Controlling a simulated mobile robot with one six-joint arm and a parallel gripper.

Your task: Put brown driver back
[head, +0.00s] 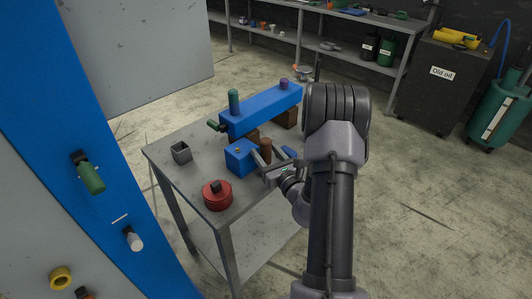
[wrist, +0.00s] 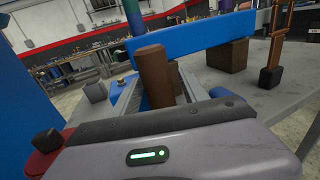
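The brown driver (head: 265,146) shows as an upright brown handle beside the blue block (head: 236,160) on the table. It also shows in the wrist view (wrist: 153,72), slightly tilted. My gripper (head: 263,149) is low over the table with one finger on each side of the handle. The fingers look apart, with some gap beside the handle. In the wrist view, my gripper (wrist: 158,80) also has the handle between its fingers. The driver's lower end is hidden.
A blue beam (head: 262,109) rests on brown blocks, with a green handle (head: 234,101) and a purple one (head: 284,84) on top. A red round part (head: 217,197) and a small grey box (head: 181,152) stand on the table (head: 185,183). A blue panel (head: 60,120) holds other drivers at left.

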